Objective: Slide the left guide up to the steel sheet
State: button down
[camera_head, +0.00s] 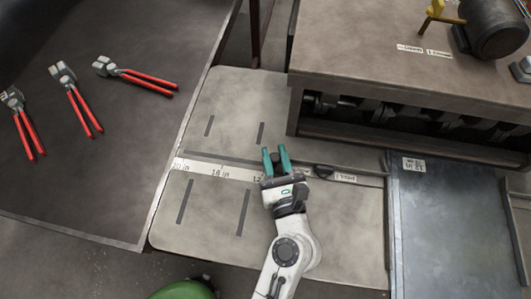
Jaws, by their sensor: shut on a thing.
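My gripper (275,160) has teal fingers and is over the ruled strip on the pale bed, right of the "12" mark. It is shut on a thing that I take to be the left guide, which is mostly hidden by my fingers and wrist. A blue-grey flat sheet (445,235) with a white label lies at the right; it looks like the steel sheet. A stretch of the bed lies between my gripper and the sheet's left edge.
The pale slotted bed (215,225) carries a ruled strip (200,168). A small dark piece (323,172) sits on the strip right of my gripper. A brown machine housing (380,45) overhangs behind. Red-handled tools (75,105) lie on the dark table (110,170) at left.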

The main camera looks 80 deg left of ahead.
jog(key=shift+w+a+r, duration=0.1)
jog(key=shift+w+r, duration=0.2)
jog(key=shift+r, duration=0.25)
jog(key=c, duration=1)
grip_release()
jog(key=shift+o, duration=0.4)
jog(key=shift+s+f, duration=0.2)
jog(key=d, duration=0.3)
jog(key=d+b, duration=0.1)
jog(key=d, duration=0.3)
jog(key=w+d+b, duration=0.1)
jog(key=d, duration=0.3)
